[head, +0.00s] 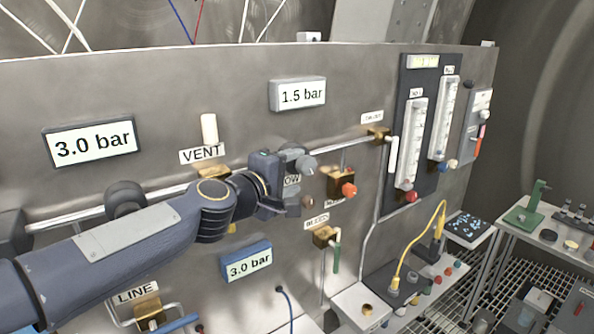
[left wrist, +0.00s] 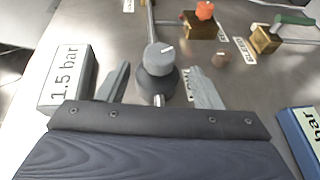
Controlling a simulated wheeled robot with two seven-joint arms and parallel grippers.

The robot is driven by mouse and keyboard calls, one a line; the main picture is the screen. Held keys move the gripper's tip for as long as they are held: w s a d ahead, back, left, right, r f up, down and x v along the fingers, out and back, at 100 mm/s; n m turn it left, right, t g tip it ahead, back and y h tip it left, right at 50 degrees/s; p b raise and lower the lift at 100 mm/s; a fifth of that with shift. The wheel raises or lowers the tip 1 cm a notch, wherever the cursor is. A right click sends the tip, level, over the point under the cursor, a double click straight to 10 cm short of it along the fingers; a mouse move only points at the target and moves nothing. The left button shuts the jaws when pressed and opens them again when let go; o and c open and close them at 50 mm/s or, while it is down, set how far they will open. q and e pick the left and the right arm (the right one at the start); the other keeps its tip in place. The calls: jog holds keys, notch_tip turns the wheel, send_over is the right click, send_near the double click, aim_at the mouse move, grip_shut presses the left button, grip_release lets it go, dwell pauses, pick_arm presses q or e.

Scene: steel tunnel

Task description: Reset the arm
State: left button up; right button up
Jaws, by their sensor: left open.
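My left arm reaches in from the left in the head view. My left gripper (head: 290,180) is in front of the steel panel (head: 330,60), below the 1.5 bar display (head: 298,94). In the left wrist view, the left gripper (left wrist: 161,85) is open, with its two grey fingers spread. A grey knob (left wrist: 159,60) on a dark round base shows between and beyond the fingers; I cannot tell whether they touch it. The knob also shows beside the gripper in the head view (head: 306,163). A label behind the gripper is partly hidden. My right gripper is not in view.
An orange-knobbed brass valve (head: 347,187) sits right of the gripper. A green-handled brass valve (head: 326,237) is below it. A white VENT handle (head: 209,129) stands above the arm. Flow tubes (head: 412,145) are on the right. A side table (head: 550,240) stands far right.

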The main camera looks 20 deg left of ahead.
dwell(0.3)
pick_arm(q)
jog(key=s+a+f+m+g, duration=0.1)
jog(key=s+f+m+g, duration=0.4)
jog(key=s+f, duration=0.8)
jog(key=s+f+m+g+b, duration=0.1)
jog(key=s+f+m+g, duration=0.4)
jog(key=s+f, duration=0.7)
jog(key=s+m, duration=0.2)
jog(key=s, duration=0.3)
jog(key=shift+s+a+f+m, duration=0.15)
jog(key=shift+a+f+m, duration=0.2)
jog(key=shift+m, duration=0.05)
dwell(0.7)
